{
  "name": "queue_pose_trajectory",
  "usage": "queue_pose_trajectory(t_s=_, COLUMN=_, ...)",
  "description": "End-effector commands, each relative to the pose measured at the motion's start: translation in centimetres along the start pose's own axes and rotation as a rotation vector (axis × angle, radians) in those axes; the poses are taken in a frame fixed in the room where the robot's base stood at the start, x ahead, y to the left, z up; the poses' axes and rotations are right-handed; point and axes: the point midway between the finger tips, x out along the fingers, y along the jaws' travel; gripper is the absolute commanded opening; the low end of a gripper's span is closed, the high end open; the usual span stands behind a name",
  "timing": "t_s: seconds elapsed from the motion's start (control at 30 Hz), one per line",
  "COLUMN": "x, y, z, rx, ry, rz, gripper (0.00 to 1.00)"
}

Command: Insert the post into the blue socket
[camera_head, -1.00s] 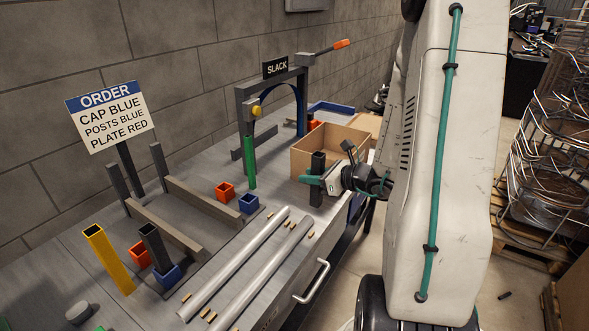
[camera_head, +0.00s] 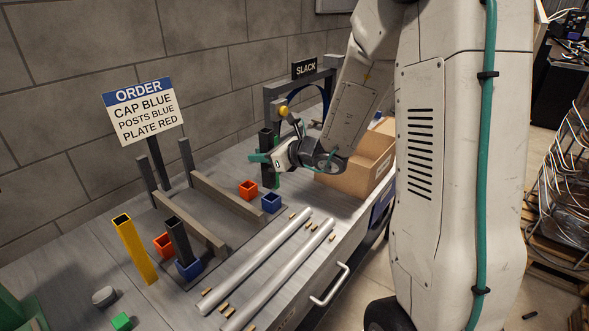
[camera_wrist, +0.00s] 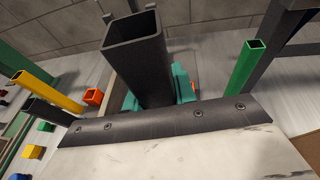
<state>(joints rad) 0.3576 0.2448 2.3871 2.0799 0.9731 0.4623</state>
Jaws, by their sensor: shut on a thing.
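My gripper (camera_head: 264,159) is shut on a dark square hollow post (camera_head: 266,142) and holds it upright above the bench. In the wrist view the held post (camera_wrist: 143,68) shows its open top, with teal fingers around it. An empty blue socket (camera_head: 271,203) sits on the bench below and slightly right of the post in the picture, apart from it. Another blue socket (camera_head: 188,270), nearer the front, has a second dark post (camera_head: 178,240) standing in it. The held post's lower end is partly hidden by the gripper.
Orange sockets (camera_head: 248,190) stand beside both blue ones. Grey rails (camera_head: 210,192), a yellow post (camera_head: 134,250) and two silver tubes (camera_head: 255,262) lie or stand nearby. A cardboard box (camera_head: 355,170) is right of the gripper. The order sign (camera_head: 143,112) stands at the back.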

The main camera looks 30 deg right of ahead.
Motion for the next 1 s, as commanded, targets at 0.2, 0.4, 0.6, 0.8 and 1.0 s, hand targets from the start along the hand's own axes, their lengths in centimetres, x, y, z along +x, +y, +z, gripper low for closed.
queue_pose_trajectory(t_s=0.2, x=1.1, y=-2.0, z=1.4, rx=0.036, ry=-0.001, rz=-0.114, gripper=0.03)
queue_pose_trajectory(t_s=0.4, x=1.0, y=-2.6, z=1.0, rx=0.045, ry=0.001, rz=-0.145, gripper=0.03)
queue_pose_trajectory(t_s=0.6, x=1.0, y=-2.6, z=1.1, rx=0.045, ry=0.0, rz=-0.145, gripper=0.03)
queue_pose_trajectory(t_s=0.8, x=1.1, y=-2.6, z=0.5, rx=0.047, ry=0.001, rz=-0.144, gripper=0.03)
queue_pose_trajectory(t_s=1.0, x=1.7, y=-2.6, z=-1.2, rx=0.048, ry=0.002, rz=-0.142, gripper=0.03)
